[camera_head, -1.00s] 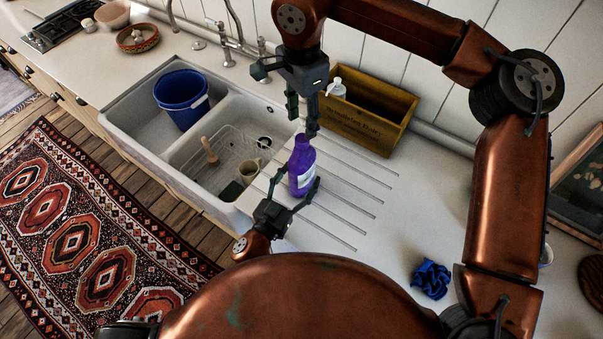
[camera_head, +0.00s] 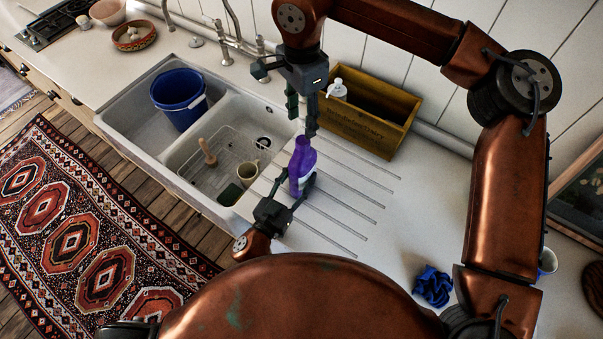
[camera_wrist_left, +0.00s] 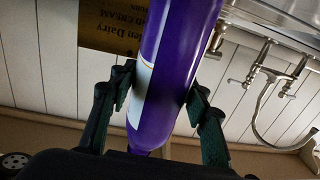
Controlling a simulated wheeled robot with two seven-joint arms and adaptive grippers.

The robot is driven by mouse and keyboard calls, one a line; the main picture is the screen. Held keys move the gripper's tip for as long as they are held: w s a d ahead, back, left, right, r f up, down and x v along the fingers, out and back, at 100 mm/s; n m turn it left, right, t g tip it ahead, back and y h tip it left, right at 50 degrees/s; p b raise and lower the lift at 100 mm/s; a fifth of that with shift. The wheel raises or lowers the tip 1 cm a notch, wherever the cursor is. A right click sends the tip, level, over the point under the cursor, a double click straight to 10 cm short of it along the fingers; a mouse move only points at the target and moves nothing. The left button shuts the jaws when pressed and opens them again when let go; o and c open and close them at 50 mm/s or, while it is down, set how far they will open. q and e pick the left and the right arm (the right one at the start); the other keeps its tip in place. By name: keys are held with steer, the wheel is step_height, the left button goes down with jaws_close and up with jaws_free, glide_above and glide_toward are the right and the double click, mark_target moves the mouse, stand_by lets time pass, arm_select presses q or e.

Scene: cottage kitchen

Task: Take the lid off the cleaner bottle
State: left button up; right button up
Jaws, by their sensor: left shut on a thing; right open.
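The purple cleaner bottle (camera_head: 301,160) stands on the grooved draining board (camera_head: 345,195), beside the sink. My left gripper (camera_head: 297,184) is shut on its body from the near side. In the left wrist view, which is upside down, the bottle (camera_wrist_left: 172,75) with its pale label fills the space between the left fingers (camera_wrist_left: 160,92). Its narrow top is partly in view there, but I cannot make out the lid as a separate part. My right gripper (camera_head: 301,120) points down just above the bottle's top, open, with nothing between its fingers.
A wooden crate (camera_head: 385,137) with a white pump bottle (camera_head: 337,89) at its left end stands behind. The double sink (camera_head: 150,140) holds a blue bucket (camera_head: 180,97), a wire rack and a mug (camera_head: 248,172). A crumpled blue cloth (camera_head: 432,287) lies on the right counter.

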mark_target(303, 144)
steer(key=shift+s+r, duration=0.3)
steer(key=shift+s, duration=0.4)
steer(key=shift+w+f+m, duration=0.2)
steer(key=shift+w+m, duration=0.2)
steer(key=shift+m, duration=0.3)
steer(key=m, duration=0.3)
steer(key=shift+s, duration=0.1)
steer(key=m, duration=2.5)
steer(key=shift+r+m, duration=0.1)
steer(key=shift+m, duration=0.3)
steer(key=m, duration=0.5)
steer(key=shift+m, duration=0.4)
steer(key=m, duration=0.4)
steer(key=shift+d, duration=0.1)
steer(key=shift+f+m, duration=0.3)
steer(key=shift+f, duration=3.75)
